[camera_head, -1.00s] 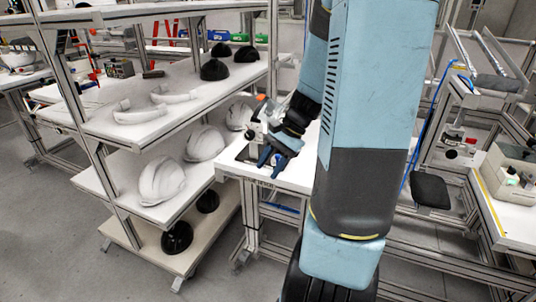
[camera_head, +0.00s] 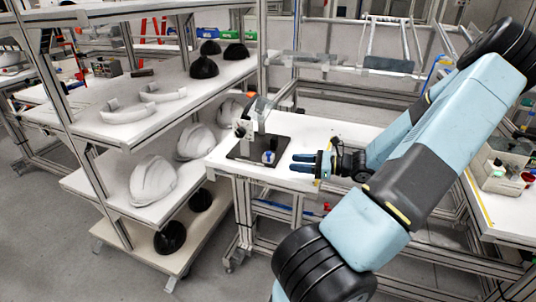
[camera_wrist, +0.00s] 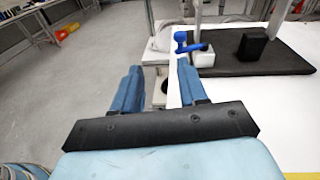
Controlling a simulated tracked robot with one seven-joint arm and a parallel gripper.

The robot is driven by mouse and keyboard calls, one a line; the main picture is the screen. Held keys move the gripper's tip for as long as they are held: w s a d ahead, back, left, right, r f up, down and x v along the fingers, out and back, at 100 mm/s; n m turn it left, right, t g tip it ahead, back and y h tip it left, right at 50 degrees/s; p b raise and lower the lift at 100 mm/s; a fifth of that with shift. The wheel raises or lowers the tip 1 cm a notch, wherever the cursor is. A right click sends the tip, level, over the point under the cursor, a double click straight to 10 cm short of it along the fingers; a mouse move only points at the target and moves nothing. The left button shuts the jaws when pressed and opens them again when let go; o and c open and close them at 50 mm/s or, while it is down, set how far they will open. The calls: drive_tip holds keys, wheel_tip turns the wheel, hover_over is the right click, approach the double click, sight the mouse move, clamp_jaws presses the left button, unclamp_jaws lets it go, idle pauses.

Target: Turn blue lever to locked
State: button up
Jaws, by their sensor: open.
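The blue lever (camera_head: 268,157) sits at the front edge of the dark base plate (camera_head: 243,156) of a small fixture on the white table. In the wrist view the blue lever (camera_wrist: 190,46) shows a round knob and a bar, above a small white block (camera_wrist: 204,59). My gripper (camera_head: 300,163) is open and empty, to the right of the lever and apart from it. In the wrist view its two blue fingers (camera_wrist: 160,68) point forward, with the lever ahead and slightly right of them. I cannot tell whether the lever is locked.
A shelf rack to the left holds white helmet shells (camera_head: 153,179) and black shells (camera_head: 204,67). A rack post stands close behind the fixture's upright (camera_head: 257,115). The white table top (camera_head: 335,130) is clear around my gripper.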

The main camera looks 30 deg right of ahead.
sight(269, 152)
drive_tip(key=d+m+t, duration=0.2)
drive_tip(key=shift+s+d+f+h, duration=0.1)
drive_tip(key=shift+s+d+h, duration=0.1)
drive_tip(key=shift+d+h, duration=0.15)
drive_tip(key=x, duration=1.3)
drive_tip(key=shift+w+a, duration=0.15)
drive_tip(key=shift+w, duration=0.15)
